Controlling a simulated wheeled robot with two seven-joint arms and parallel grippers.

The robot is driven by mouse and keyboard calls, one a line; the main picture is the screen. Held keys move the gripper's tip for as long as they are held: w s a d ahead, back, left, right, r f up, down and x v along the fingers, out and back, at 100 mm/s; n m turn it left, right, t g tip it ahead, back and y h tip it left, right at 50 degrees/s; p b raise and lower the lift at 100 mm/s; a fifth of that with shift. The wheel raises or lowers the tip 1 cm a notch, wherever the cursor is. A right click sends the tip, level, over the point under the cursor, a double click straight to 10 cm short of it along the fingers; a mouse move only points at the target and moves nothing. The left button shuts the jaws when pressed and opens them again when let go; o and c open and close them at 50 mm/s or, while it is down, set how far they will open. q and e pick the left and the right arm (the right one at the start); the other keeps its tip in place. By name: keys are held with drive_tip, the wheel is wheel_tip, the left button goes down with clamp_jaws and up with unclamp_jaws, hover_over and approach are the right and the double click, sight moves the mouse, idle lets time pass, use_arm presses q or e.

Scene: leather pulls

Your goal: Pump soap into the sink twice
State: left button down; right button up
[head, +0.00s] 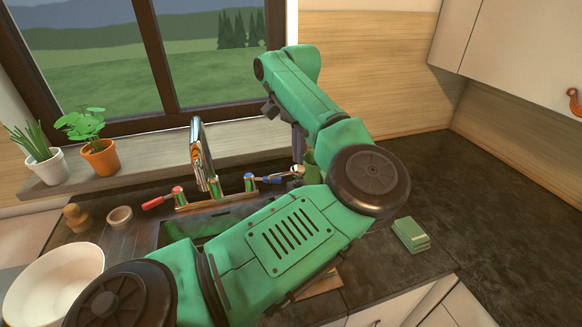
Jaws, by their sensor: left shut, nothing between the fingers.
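The sink (172,232) is a dark basin in the counter below the window, largely covered by my left arm. A chrome faucet (200,160) stands behind it, with a red-marked lever on the left and a blue-marked lever on the right. A green bottle (311,160), which looks like the soap dispenser, stands right of the faucet, partly hidden behind my forearm; its pump top cannot be made out. My left gripper (298,148) points down beside the bottle, shut and empty, mostly hidden by my forearm. I cannot tell whether it touches the bottle. My right gripper is out of view.
A white bowl (52,285) stands at the front left. A wooden shaker (76,218) and a small round dish (120,217) sit behind it. Potted plants (100,157) stand on the windowsill. A green sponge stack (411,235) lies right; the counter beyond is clear.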

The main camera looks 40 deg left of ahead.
sight(298, 169)
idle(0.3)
use_arm(q)
drive_tip(key=shift+f+b, duration=1.8)
drive_tip(key=shift+f, duration=0.1)
drive_tip(key=shift+r+p, duration=1.15)
drive_tip(key=shift+r, duration=0.8)
wheel_tip(298, 169, up, 6)
drive_tip(key=p, duration=0.4)
